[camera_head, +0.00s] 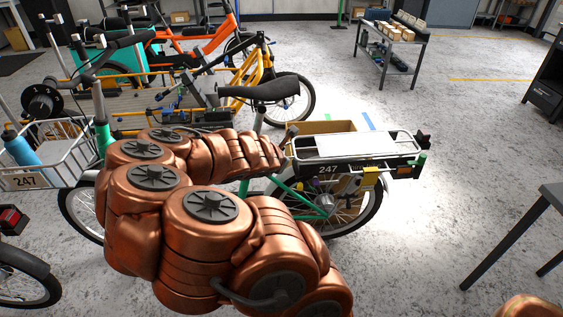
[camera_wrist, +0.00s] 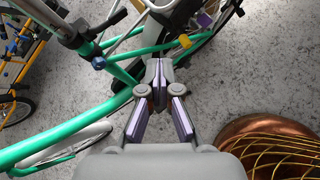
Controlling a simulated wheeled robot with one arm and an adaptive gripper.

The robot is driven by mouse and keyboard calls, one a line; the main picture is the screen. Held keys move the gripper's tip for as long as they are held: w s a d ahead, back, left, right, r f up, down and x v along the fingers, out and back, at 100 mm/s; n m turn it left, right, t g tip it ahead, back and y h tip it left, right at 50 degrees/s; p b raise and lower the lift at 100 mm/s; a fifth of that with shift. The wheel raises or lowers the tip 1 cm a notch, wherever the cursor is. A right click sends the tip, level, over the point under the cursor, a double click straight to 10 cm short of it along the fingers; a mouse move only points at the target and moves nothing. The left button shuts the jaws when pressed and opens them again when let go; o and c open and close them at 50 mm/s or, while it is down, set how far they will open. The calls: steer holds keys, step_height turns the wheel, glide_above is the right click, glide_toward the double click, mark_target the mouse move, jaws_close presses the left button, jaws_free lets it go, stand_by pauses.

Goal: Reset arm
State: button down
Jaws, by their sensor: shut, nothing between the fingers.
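My gripper (camera_wrist: 157,85) shows in the wrist view with its two fingers together and nothing between them. It points down over the grey floor, beside the green frame (camera_wrist: 75,132) of a bike. I cannot tell whether it touches the bike. In the head view my copper-coloured arm is folded across the foreground, in front of the green and white cargo bike. My gripper cannot be made out clearly there. The bike's black saddle (camera_head: 259,88) and rear rack (camera_head: 345,146), marked 247, show beyond the arm.
A white front basket (camera_head: 48,169) holds a blue bottle (camera_head: 20,148). An orange bike (camera_head: 200,42) and a yellow bike frame (camera_head: 255,70) stand behind. A grey cart (camera_head: 395,38) stands at the back. A dark table (camera_head: 525,225) is at right. Floor between is clear.

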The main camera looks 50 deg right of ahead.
stand_by(0.7)
steer(key=s+a+r+m+g+h, duration=0.1)
steer(key=s+a+r+m, duration=0.15)
steer(key=r+m, duration=0.25)
steer(key=s+a+r+m+h, duration=0.1)
steer(key=a+r+m, duration=0.2)
steer(key=r+m, duration=0.25)
steer(key=s+a+f+m+g+y, duration=0.15)
steer(key=s+a+y, duration=0.35)
steer(key=a, duration=0.6)
steer(key=s+a+m+g+y, duration=0.25)
steer(key=s+a, duration=0.35)
steer(key=a, duration=0.4)
steer(key=s+a+f+m+g+y, duration=0.1)
steer(key=s+a+m+y, duration=0.2)
steer(key=s+a, duration=0.55)
steer(key=w+a+r+p, duration=0.1)
steer(key=r+p, duration=0.5)
steer(key=r, duration=0.1)
steer(key=w+a+r+t+p, duration=0.1)
steer(key=a+r+p, duration=0.1)
steer(key=r+p, duration=0.5)
steer(key=shift+w, duration=0.35)
